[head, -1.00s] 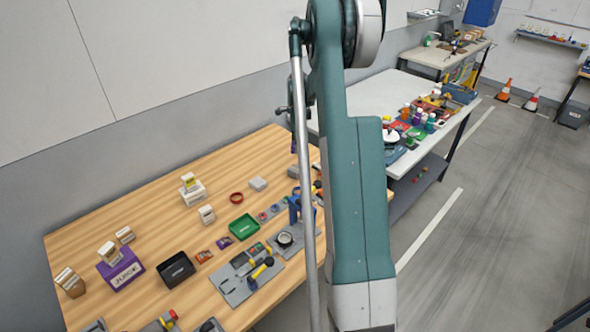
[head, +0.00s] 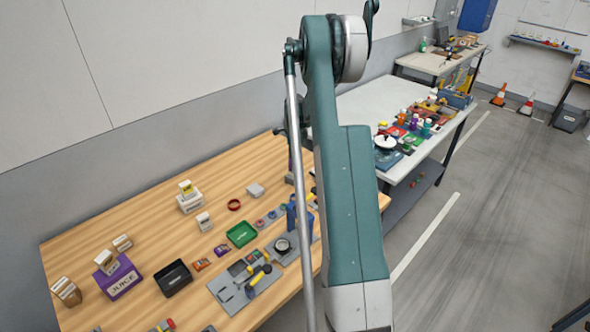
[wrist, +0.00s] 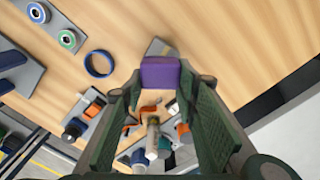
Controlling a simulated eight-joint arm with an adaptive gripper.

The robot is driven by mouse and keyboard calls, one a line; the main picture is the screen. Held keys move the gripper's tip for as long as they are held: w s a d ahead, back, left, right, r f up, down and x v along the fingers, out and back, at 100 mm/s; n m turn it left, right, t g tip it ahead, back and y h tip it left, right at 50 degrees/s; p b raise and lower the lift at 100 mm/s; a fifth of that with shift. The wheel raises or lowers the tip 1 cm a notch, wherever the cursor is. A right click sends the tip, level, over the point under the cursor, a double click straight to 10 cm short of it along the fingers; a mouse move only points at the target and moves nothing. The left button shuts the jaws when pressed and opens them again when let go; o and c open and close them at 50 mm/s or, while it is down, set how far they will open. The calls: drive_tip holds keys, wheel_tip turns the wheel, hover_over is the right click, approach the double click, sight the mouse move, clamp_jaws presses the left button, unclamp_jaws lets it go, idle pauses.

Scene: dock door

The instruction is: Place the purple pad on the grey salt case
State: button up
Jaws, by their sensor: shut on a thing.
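My gripper (wrist: 160,86) is shut on the purple pad (wrist: 161,72), a small block held at the fingertips in the wrist view. A small grey shape (wrist: 155,47) shows just beyond the pad, mostly hidden by it; I cannot tell what it is. In the head view a light grey box (head: 255,190) lies alone near the back of the wooden table and looks like the grey salt case; its label is not readable. In the head view my arm hides the gripper.
A blue ring (wrist: 100,64) lies left of my gripper in the wrist view.

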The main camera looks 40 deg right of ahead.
drive_tip(key=shift+f, duration=1.85)
drive_tip(key=shift+f, duration=0.2)
drive_tip(key=o, duration=0.8)
drive_tip(key=shift+r, duration=0.15)
wheel_tip(320, 180, up, 12)
drive_tip(key=shift+r, duration=0.1)
